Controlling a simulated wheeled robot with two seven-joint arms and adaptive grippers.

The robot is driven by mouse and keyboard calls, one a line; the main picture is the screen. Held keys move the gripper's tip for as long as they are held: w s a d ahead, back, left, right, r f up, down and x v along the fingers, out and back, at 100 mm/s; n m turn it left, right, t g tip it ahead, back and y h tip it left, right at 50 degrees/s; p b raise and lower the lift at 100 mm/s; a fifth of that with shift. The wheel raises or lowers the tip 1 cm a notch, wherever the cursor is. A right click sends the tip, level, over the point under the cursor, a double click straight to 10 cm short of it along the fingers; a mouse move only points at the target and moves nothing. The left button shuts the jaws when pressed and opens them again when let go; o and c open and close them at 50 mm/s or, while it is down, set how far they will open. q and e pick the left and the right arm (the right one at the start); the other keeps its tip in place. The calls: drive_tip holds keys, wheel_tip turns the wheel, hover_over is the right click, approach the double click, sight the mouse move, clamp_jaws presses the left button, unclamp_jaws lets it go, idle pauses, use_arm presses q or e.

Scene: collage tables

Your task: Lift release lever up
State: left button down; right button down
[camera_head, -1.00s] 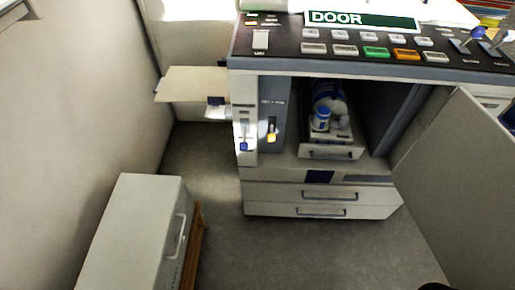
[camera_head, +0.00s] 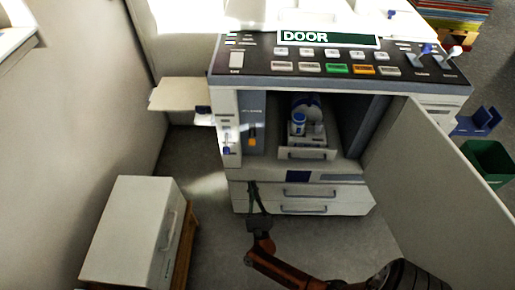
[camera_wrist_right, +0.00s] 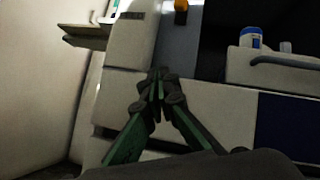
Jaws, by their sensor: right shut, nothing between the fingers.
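A machine stands open under a green DOOR sign (camera_head: 324,38). An orange-yellow lever (camera_head: 252,138) sits on the dark panel inside its left opening and looks like the release lever. The lever's orange part also shows at the top of the right wrist view (camera_wrist_right: 181,5). My right gripper (camera_head: 254,187) is below the lever, in front of the drawers, apart from the lever. Its green fingers are shut and empty, with the tips together in the right wrist view (camera_wrist_right: 157,76). My left gripper is not in view.
The open door panel (camera_head: 435,185) stands on the right. A pulled-out tray (camera_head: 306,153) with a blue-and-white bottle (camera_head: 298,123) is right of the lever. A side shelf (camera_head: 180,94) sticks out left. A pale cabinet (camera_head: 130,232) stands lower left, with floor between.

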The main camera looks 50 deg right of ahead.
sight(252, 137)
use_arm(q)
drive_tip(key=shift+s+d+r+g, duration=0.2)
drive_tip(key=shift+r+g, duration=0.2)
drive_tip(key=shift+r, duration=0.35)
use_arm(e)
drive_tip(key=r+m+g+h, duration=0.1)
drive_tip(key=m+h, duration=0.1)
drive_tip(key=m, duration=0.1)
drive_tip(key=w+d+r+m+g+h, duration=0.1)
drive_tip(key=m+h, duration=0.1)
drive_tip(key=m, duration=0.1)
drive_tip(key=r+m+g+h, duration=0.1)
drive_tip(key=m+g, duration=0.1)
drive_tip(key=shift+w+d+r+m+h, duration=0.25)
drive_tip(key=shift+w+r+m+h, duration=0.05)
drive_tip(key=shift+r+m+h, duration=0.1)
drive_tip(key=x, duration=1)
drive_tip(key=shift+w+r, duration=0.1)
drive_tip(key=shift+r, duration=0.05)
drive_tip(key=shift+s+a+r, duration=0.2)
drive_tip(key=shift+r, duration=0.35)
drive_tip(key=shift+s+a+r, duration=0.25)
drive_tip(key=shift+r, duration=0.3)
use_arm(q)
drive_tip(key=shift+p, duration=0.3)
use_arm(e)
drive_tip(key=shift+s+a+r, duration=0.15)
drive_tip(key=shift+r, duration=0.35)
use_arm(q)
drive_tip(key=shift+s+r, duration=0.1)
